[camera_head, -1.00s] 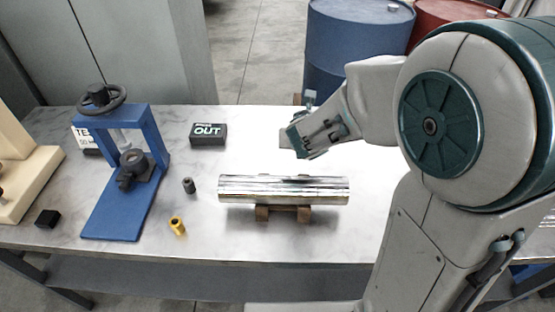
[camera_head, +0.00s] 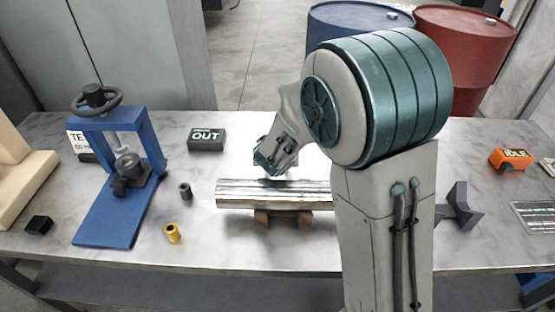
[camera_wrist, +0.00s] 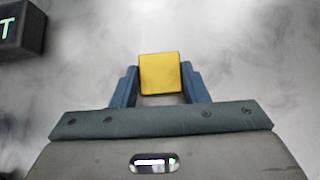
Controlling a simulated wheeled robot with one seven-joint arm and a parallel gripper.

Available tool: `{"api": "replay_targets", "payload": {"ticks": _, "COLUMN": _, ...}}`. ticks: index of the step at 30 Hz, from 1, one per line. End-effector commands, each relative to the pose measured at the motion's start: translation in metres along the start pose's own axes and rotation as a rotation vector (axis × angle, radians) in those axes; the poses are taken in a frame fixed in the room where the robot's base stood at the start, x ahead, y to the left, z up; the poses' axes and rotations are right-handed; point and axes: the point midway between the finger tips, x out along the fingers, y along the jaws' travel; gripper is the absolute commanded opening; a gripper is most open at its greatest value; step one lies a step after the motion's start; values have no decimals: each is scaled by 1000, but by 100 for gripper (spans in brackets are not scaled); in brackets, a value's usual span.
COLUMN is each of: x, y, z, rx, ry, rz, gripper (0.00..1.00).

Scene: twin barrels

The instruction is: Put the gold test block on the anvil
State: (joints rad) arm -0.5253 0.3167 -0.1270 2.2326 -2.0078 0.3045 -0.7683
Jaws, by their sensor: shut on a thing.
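The gold test block (camera_wrist: 160,73) is a yellow square-faced block between my fingers in the wrist view. My gripper (camera_wrist: 159,84) is shut on it, with a blue finger on either side; the pale, blurred tabletop lies behind. In the head view my gripper (camera_head: 264,164) is above the back left part of the shiny metal bar, and I cannot make out the block there. A blue screw press (camera_head: 105,212) with a handwheel stands at the left, with a dark round seat (camera_head: 129,167) inside its frame.
The shiny bar (camera_head: 250,194) rests on brown blocks. The black OUT box (camera_head: 206,140), a grey cylinder (camera_head: 185,190) and a yellow sleeve (camera_head: 172,233) lie between press and bar. An orange IDLE box (camera_head: 510,158) stands at the right. Barrels are behind the table.

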Motion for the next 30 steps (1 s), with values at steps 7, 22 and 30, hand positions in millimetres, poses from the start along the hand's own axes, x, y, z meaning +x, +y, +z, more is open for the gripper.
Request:
{"api": "replay_targets", "payload": {"ticks": 7, "x": 2, "y": 0, "z": -2, "rx": 1, "ry": -2, "rz": 0, "gripper": 3}}
{"api": "replay_targets", "payload": {"ticks": 22, "x": -2, "y": 0, "z": 2, "rx": 0, "ry": 0, "rz": 0, "gripper": 62}}
{"api": "replay_targets", "payload": {"ticks": 30, "x": -54, "y": 0, "z": 5, "rx": 1, "ry": -3, "rz": 2, "gripper": 62}}
